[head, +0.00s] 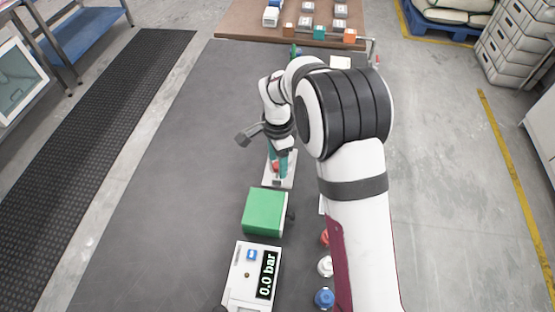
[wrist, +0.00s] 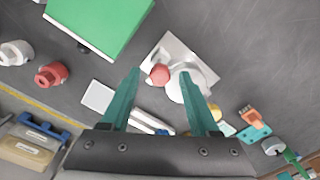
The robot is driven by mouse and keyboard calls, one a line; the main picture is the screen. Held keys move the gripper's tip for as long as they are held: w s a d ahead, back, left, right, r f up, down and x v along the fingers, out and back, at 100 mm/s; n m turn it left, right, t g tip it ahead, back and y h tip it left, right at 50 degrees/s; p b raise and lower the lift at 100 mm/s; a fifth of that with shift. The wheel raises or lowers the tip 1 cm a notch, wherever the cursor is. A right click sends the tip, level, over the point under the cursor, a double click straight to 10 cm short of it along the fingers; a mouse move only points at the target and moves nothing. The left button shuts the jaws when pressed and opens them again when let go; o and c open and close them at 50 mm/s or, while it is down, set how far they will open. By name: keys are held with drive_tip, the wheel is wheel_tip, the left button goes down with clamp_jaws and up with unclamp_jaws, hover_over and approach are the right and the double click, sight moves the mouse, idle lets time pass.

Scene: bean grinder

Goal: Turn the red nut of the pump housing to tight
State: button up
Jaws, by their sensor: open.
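The red nut (wrist: 159,75) shows in the wrist view on the pump housing, a pale metal plate (wrist: 205,72) with a round white part beside the nut. In the head view the nut (head: 275,167) is a small red patch on the pale plate (head: 283,183), partly covered by my gripper. My gripper (wrist: 160,77) is open, with its two teal fingers pointing down toward the housing. In the wrist view the nut appears between the fingertips, nearer the left one. I cannot tell the height left between tips and nut.
A green box (head: 265,211) stands just in front of the housing. A white unit reading 0.0 bar (head: 250,275) stands nearer. Red (head: 325,238), white (head: 325,266) and blue (head: 323,298) knob-like parts line the right. The dark table (head: 170,200) is clear to the left.

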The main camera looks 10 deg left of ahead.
clamp_jaws()
idle(0.3)
drive_tip(key=shift+n, duration=0.4)
drive_tip(key=n, duration=1.3)
drive_tip(key=shift+n, duration=2.2)
